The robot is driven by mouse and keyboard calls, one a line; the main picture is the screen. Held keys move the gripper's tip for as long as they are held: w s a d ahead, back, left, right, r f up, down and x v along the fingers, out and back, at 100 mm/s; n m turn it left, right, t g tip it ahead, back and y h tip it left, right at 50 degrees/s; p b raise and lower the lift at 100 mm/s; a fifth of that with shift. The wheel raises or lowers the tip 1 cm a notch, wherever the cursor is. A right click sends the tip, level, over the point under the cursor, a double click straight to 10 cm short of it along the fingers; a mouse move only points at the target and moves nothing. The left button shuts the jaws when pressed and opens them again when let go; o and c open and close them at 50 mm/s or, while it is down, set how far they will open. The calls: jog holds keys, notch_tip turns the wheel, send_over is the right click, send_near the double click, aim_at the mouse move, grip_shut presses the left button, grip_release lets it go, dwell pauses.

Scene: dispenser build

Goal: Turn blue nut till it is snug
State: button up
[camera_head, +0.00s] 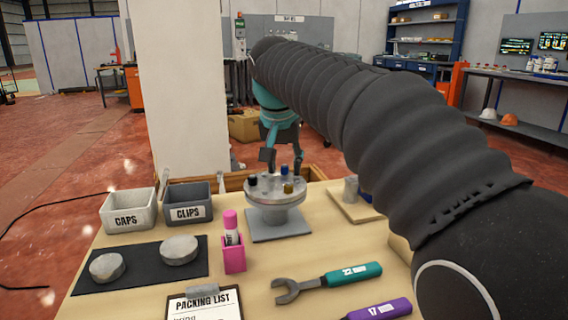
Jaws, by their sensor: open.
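A round grey metal flange (275,199) stands on a square grey base plate on the wooden table. The blue nut (284,170) is on the far side of its top face. A black nut (252,180) is at the left and a brass-coloured nut (288,188) is near the front. My gripper (283,161) is teal with dark fingers and points down over the far side of the flange. Its fingers are spread, one to each side of the blue nut in the picture. I cannot tell whether they touch it or stand behind it. The fingertips are partly hidden.
Bins marked CAPS (127,212) and CLIPS (188,207) stand left. A pink holder (233,254), a teal-handled wrench (330,281), a purple-handled tool (379,311) and a clipboard (204,305) are in front. Grey discs lie on a black mat (140,277). My arm covers the right side.

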grip_shut()
jog(key=shift+r, duration=0.1)
jog(key=m+h+p, duration=0.1)
jog(key=m+p, duration=0.1)
jog(key=m, duration=0.1)
jog(key=shift+a+r+g+p, duration=0.1)
jog(key=shift+g+p, duration=0.2)
jog(key=shift+p, duration=0.05)
jog(key=m+h+p, duration=0.1)
jog(key=m, duration=0.1)
jog(key=shift+w+m+g, duration=0.1)
jog(key=shift+m+g, duration=0.2)
jog(key=shift+m, duration=0.1)
jog(key=m, duration=0.1)
jog(key=m+h+p, duration=0.1)
jog(key=m, duration=0.1)
jog(key=shift+a+f+g, duration=0.15)
jog(key=shift+f+g, duration=0.05)
jog(key=shift+g, duration=0.2)
jog(key=shift+w+m+g, duration=0.15)
jog(key=shift+m+g, duration=0.55)
jog(key=shift+m, duration=1.4)
